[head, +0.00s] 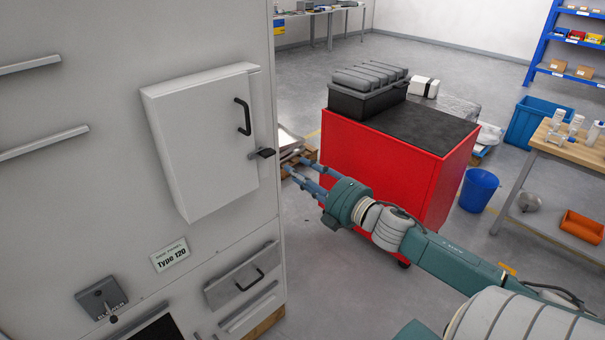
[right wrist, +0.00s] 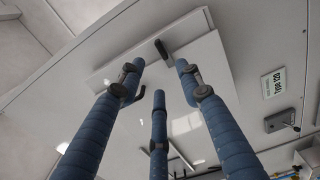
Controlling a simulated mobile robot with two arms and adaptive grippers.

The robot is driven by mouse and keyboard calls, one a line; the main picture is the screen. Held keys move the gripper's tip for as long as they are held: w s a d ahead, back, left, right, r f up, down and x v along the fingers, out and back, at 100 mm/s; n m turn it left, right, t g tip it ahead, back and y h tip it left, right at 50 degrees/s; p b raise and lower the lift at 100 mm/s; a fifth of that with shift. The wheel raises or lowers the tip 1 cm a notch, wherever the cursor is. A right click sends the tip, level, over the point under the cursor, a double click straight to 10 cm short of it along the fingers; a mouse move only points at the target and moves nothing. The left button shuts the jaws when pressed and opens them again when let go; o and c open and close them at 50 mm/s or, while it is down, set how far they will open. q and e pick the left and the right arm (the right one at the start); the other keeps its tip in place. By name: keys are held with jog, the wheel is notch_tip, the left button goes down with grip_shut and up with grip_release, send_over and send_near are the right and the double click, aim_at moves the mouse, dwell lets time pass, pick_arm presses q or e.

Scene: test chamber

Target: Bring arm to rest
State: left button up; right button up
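My right arm reaches in from the lower right in the head view. Its blue three-fingered gripper (head: 294,170) is just right of the grey cabinet's (head: 120,45) edge, close to the dark latch (head: 262,153) beside the small white door. In the right wrist view the fingers of the gripper (right wrist: 160,75) are spread, with nothing between them. The latch (right wrist: 162,48) shows beyond the fingertips, apart from them as far as I can tell. The white door (head: 205,140) looks shut, with a black handle (head: 243,117). My left gripper is not in view.
A red cart (head: 380,165) with a black top and a black case (head: 368,90) stands behind my right gripper. A blue bin (head: 479,190) and a wooden table (head: 575,150) are at the right. Grey floor lies open between cabinet and cart.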

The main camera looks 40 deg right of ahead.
jog(key=shift+s, duration=0.2)
dwell(0.4)
jog(key=s+d+f+m+g+h+b, duration=0.1)
jog(key=s+d+f+m+g+h, duration=0.2)
jog(key=f, duration=0.9)
jog(key=s+d+f+m+g+b, duration=0.1)
jog(key=d+f+m, duration=0.25)
jog(key=f, duration=0.75)
jog(key=s+a+f+m+g+b, duration=0.1)
jog(key=s+a+f+m+g, duration=0.1)
jog(key=s+f, duration=0.65)
jog(key=s+a+f+m+g+b, duration=0.1)
jog(key=s+f+m+g, duration=0.15)
jog(key=f, duration=1.15)
jog(key=s+a+f+m+g+b, duration=0.1)
jog(key=s+a+f+g, duration=0.1)
jog(key=s+f, duration=0.7)
jog(key=s+a+f+m+g+y+b, duration=0.1)
jog(key=s+a+f+m+g+b, duration=0.2)
jog(key=s+a+f, duration=1.8)
jog(key=s+m+g, duration=0.1)
jog(key=s+g, duration=0.2)
jog(key=s, duration=0.1)
jog(key=shift+a+f+y, duration=0.25)
jog(key=shift+a+y, duration=0.1)
jog(key=shift+y, duration=0.05)
